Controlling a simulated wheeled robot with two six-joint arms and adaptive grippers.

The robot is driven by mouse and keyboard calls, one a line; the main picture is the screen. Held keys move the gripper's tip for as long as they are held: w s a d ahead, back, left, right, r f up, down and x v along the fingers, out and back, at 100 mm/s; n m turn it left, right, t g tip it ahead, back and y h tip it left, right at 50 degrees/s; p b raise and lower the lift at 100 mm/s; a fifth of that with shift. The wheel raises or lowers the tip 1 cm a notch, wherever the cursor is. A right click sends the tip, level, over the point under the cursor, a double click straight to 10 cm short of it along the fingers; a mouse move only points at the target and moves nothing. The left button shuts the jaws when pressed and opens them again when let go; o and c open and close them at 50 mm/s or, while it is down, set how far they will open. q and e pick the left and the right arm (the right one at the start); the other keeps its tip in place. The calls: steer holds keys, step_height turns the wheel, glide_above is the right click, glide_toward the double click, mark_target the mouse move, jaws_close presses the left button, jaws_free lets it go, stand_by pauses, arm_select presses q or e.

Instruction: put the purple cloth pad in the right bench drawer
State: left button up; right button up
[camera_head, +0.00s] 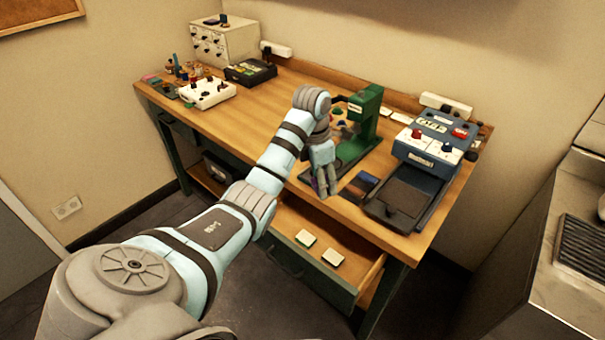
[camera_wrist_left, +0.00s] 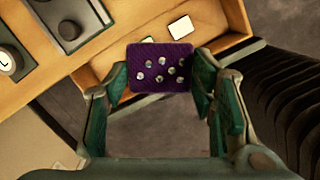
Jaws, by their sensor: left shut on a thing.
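My left gripper (camera_head: 325,188) hangs fingers down above the table's front edge, near the open right bench drawer (camera_head: 369,283). In the left wrist view it (camera_wrist_left: 160,75) is shut on the purple cloth pad (camera_wrist_left: 160,54), which carries several shiny round studs and sits between the two fingertips. In the head view the pad is hard to make out at the fingers. The open drawer (camera_wrist_left: 238,18) appears behind the pad in the left wrist view. Two pale square pieces (camera_head: 306,238) (camera_head: 332,257) lie inside the drawer. My right gripper is not seen.
A green press-like stand (camera_head: 362,125) stands close behind the gripper. A dark small box (camera_head: 361,186) and a blue-and-white control unit (camera_head: 437,140) stand to its right. A white panel with knobs (camera_head: 208,93) is at the left. The middle-left tabletop (camera_head: 245,120) is clear.

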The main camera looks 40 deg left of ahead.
arm_select(q)
steer(key=f+m+b, duration=0.2)
steer(key=f+b, duration=0.4)
steer(key=f, duration=0.1)
steer(key=f+m+b, duration=0.3)
steer(key=f+b, duration=0.3)
steer(key=f, duration=0.1)
steer(key=f+m+b, duration=0.2)
steer(key=f+b, duration=0.4)
steer(key=f, duration=0.1)
steer(key=shift+s+d+f+m+g+h+b, duration=0.25)
steer(key=shift+m+g+h+b, duration=0.05)
steer(key=shift+m+h, duration=0.1)
step_height(320, 180, down, 4)
steer(key=shift+f+b, duration=0.2)
steer(key=shift+b, duration=0.3)
steer(key=shift+f, duration=0.1)
steer(key=shift+f, duration=0.1)
steer(key=shift+f, duration=0.15)
steer(key=o, duration=1.1)
